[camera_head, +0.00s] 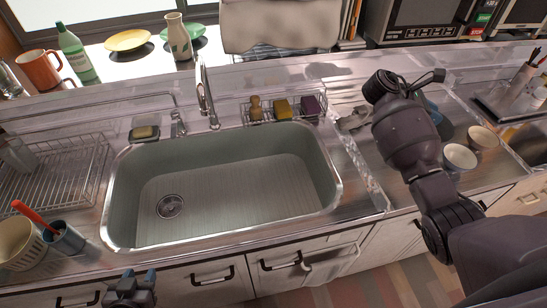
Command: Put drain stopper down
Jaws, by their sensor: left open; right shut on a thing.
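My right arm reaches over the counter at the right of the sink, and its hand is bent back behind the forearm. My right gripper (431,108) is partly hidden by the arm; it is shut, low over the right-hand counter. The drain stopper in it cannot be made out. The sink (250,175) is empty, with a round metal drain (170,207) at the left of its floor. My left gripper (136,277) is open and empty at the bottom edge, in front of the cabinets and apart from the counter.
Two cups (460,157) stand close to the right of my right gripper. A silvery object (352,119) lies left of my arm. A wire rack (282,108) with sponges and a brush is behind the sink. A dish rack (55,172) and a blue cup (64,238) are at left.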

